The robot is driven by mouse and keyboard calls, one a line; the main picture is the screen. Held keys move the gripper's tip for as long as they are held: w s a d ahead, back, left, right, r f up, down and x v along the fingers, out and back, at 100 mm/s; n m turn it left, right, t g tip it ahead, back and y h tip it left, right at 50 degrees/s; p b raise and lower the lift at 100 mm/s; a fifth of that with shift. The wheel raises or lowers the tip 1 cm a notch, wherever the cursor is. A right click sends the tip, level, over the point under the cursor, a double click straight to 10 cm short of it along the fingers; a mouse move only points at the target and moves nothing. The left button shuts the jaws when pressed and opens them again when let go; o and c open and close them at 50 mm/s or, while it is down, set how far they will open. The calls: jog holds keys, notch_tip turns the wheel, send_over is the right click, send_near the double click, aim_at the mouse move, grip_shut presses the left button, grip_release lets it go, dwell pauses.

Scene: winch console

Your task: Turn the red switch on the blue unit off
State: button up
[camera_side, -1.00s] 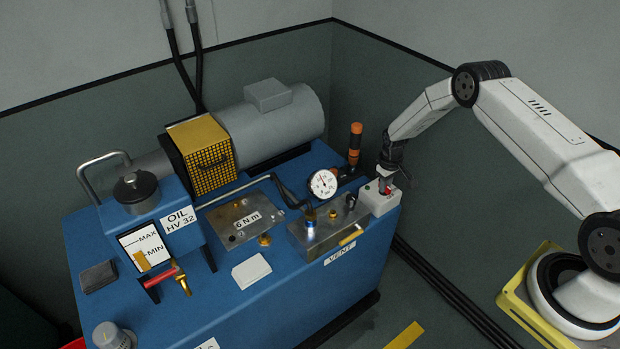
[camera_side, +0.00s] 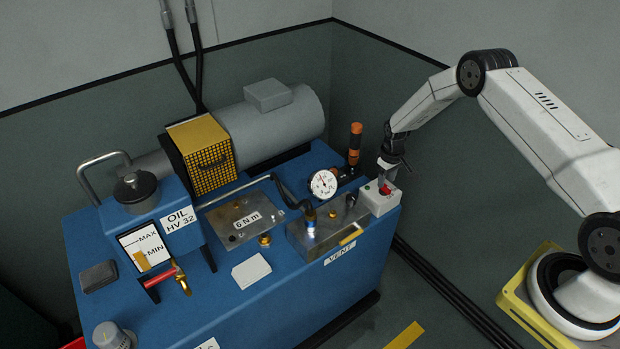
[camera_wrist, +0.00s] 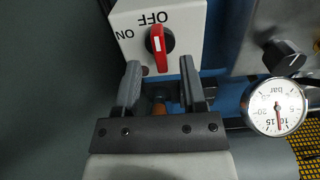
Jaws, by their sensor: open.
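The switch also shows in the side view (camera_side: 385,189). My gripper (camera_wrist: 161,75) is open and empty. Its two fingers are apart from the knob, just below it in the wrist view. In the side view my gripper (camera_side: 390,165) is just above the box.
A pressure gauge (camera_side: 323,184) and an orange-black part (camera_side: 355,145) stand close to the left of the switch box. A metal block (camera_side: 325,227) lies to its front left. The air to the right of the box is clear apart from my arm.

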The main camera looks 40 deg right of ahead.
aim_at(385, 186)
jog(key=shift+r, duration=2.55)
jog(key=shift+r, duration=0.15)
jog(key=shift+a+r, duration=0.15)
jog(key=shift+r, duration=0.05)
jog(key=s+a+r, duration=0.3)
jog(key=a+r, duration=0.3)
jog(key=r, duration=0.2)
jog(key=s+a+r+t, duration=0.1)
jog(key=s+a+r, duration=0.4)
jog(key=s, duration=0.4)
jog(key=s+a+r+t, duration=0.1)
jog(key=s+a+r, duration=0.4)
jog(key=s, duration=0.5)
jog(key=shift+s+a+r+t, duration=0.2)
jog(key=shift+a+r+t, duration=0.15)
jog(key=shift+r, duration=0.35)
